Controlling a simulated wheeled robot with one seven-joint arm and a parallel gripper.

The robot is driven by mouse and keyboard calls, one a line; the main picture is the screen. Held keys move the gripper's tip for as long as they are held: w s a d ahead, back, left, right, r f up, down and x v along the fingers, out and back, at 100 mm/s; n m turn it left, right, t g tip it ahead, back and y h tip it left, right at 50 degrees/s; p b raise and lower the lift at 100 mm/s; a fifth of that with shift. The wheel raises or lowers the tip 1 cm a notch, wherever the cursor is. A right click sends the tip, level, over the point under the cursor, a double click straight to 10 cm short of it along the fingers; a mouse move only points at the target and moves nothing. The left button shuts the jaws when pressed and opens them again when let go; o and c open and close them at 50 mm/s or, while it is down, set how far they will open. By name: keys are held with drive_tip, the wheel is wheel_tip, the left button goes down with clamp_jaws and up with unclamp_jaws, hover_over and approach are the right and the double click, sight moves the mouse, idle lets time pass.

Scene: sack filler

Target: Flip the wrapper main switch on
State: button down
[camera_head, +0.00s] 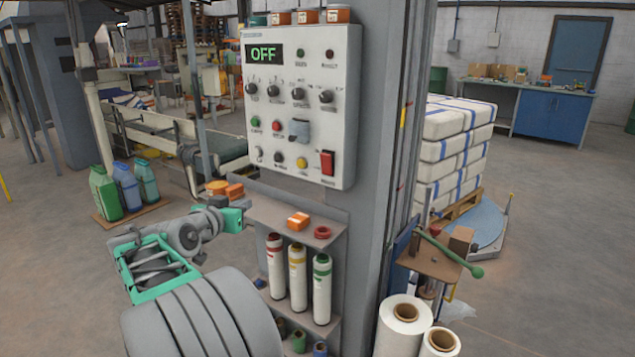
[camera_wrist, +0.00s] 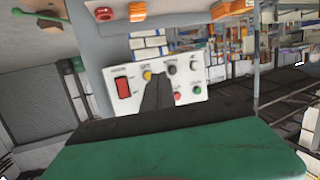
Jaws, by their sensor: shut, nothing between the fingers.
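The control panel (camera_head: 300,110) is a light grey box on a column, and its display (camera_head: 264,54) reads OFF. A red rocker switch (camera_head: 328,163), probably the main switch, sits at the panel's lower right corner. It also shows in the wrist view (camera_wrist: 123,87), where the panel appears turned over. My gripper (camera_head: 245,205) is below and left of the panel in the head view, apart from it. In the wrist view its dark fingers (camera_wrist: 157,82) are together and empty, pointing at the panel beside the red switch and covering part of the panel's face.
A lever with a green knob (camera_head: 477,272) and film rolls (camera_head: 403,325) are at right. Wrapped sacks (camera_head: 455,150) stand behind on a turntable.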

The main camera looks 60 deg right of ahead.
sight(324, 155)
drive_tip(key=s+d+r+m+g+h+b, duration=0.1)
drive_tip(key=s+d+r+m+g+h, duration=0.3)
drive_tip(key=s+d, duration=0.4)
drive_tip(key=shift+g+h, duration=0.3)
drive_tip(key=shift+g, duration=0.5)
drive_tip(key=p+x, duration=0.1)
drive_tip(key=x, duration=1.3)
drive_tip(key=shift+w+p, duration=0.1)
drive_tip(key=shift+p, duration=0.3)
